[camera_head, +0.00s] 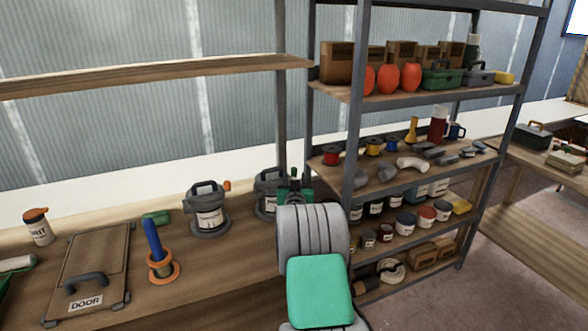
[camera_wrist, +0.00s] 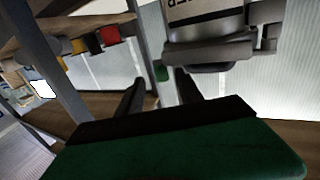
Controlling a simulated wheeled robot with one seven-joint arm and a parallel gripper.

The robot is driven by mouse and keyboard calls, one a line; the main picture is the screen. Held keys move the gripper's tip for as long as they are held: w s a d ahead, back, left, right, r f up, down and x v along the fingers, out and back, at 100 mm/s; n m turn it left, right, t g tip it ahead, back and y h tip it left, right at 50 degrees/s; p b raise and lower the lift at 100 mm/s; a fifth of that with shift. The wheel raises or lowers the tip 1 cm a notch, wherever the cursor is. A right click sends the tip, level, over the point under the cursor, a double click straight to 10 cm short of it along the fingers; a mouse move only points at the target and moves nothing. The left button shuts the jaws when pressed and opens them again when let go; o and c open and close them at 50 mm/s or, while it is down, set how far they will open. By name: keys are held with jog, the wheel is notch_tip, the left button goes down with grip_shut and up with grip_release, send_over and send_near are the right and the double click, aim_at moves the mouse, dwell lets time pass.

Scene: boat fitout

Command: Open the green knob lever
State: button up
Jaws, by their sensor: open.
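The green knob (camera_head: 294,173) shows beside the top of a dark grey canister (camera_head: 266,192) at the back of the workbench. My green and black gripper (camera_head: 294,189) is just in front of it and hides part of the canister and the lever's mount. In the wrist view, which appears upside down, the green knob (camera_wrist: 160,72) lies between and beyond the two dark fingertips (camera_wrist: 160,88). The jaws are apart with nothing held. Whether the fingers reach around the knob cannot be told. The canister's labelled body (camera_wrist: 205,12) is at the top there.
A similar canister (camera_head: 208,215) with an orange knob (camera_head: 227,185) stands to the left. A loaded metal shelf (camera_head: 352,130) stands close on the right.

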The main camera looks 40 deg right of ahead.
aim_at(294, 173)
jog(key=x, duration=0.5)
jog(key=shift+w+p, duration=0.1)
jog(key=shift+p, duration=0.2)
jog(key=shift+a, duration=0.1)
grip_shut()
dwell(0.9)
